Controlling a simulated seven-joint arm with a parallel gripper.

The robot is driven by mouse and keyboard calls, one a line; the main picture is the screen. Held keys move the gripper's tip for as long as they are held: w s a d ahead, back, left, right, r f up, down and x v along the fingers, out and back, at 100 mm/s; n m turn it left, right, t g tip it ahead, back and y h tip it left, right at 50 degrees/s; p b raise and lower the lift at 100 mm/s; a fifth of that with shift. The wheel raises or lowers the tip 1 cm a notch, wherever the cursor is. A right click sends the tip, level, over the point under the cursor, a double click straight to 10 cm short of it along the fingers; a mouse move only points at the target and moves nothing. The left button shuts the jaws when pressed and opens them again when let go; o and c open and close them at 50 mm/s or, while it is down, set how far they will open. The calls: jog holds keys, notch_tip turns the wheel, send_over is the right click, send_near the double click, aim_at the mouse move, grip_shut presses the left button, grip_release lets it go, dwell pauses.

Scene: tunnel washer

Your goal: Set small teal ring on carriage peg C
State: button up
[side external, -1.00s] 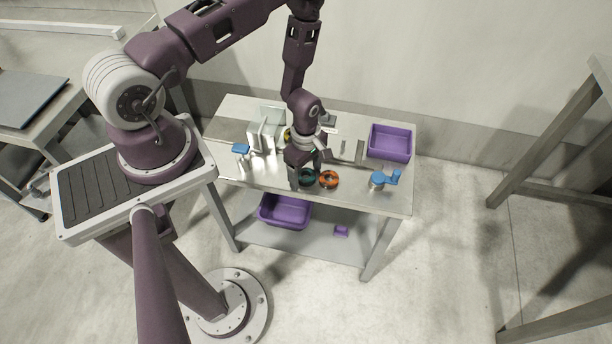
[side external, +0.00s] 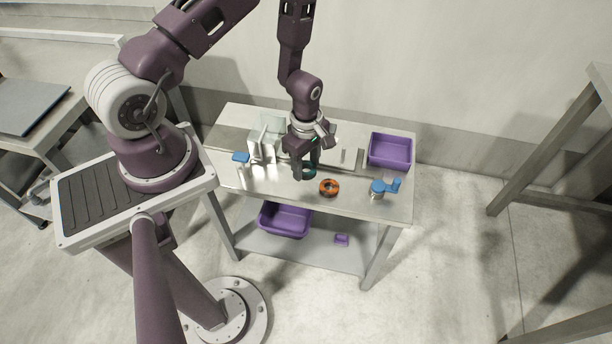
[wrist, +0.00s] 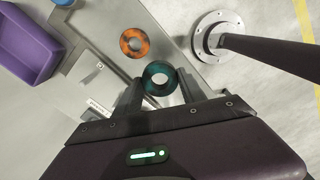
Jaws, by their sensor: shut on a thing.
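The small teal ring (wrist: 159,78) is between the fingertips of my gripper (wrist: 158,88) in the wrist view, and the gripper is shut on it. In the side view my gripper (side external: 305,174) points down over the front middle of the table, with the teal ring (side external: 310,174) partly hidden behind a finger. The ring appears to be held above the tabletop; the exact height is hard to tell. Carriage peg C cannot be made out; my gripper and wrist cover part of the table behind them.
An orange ring (side external: 329,187) lies to the right of my gripper. A blue-handled part (side external: 385,187) stands further right. A purple bin (side external: 390,151) is at the back right. Upright pale plates (side external: 265,143) and a blue piece (side external: 241,157) are at left. Another purple bin (side external: 285,219) is on the lower shelf.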

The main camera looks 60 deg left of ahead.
jog(key=w+a+r, duration=0.1)
jog(key=w, duration=0.3)
jog(key=w+a+r, duration=0.1)
jog(key=w, duration=0.4)
jog(key=w+r, duration=0.2)
jog(key=w, duration=0.3)
jog(key=shift+a, duration=0.4)
jog(key=shift+w+f, duration=0.1)
jog(key=shift+f, duration=2.55)
jog(key=shift+f, duration=0.1)
jog(key=shift+f, duration=0.75)
jog(key=shift+f, duration=0.15)
jog(key=shift+f, duration=0.55)
jog(key=shift+f, duration=0.1)
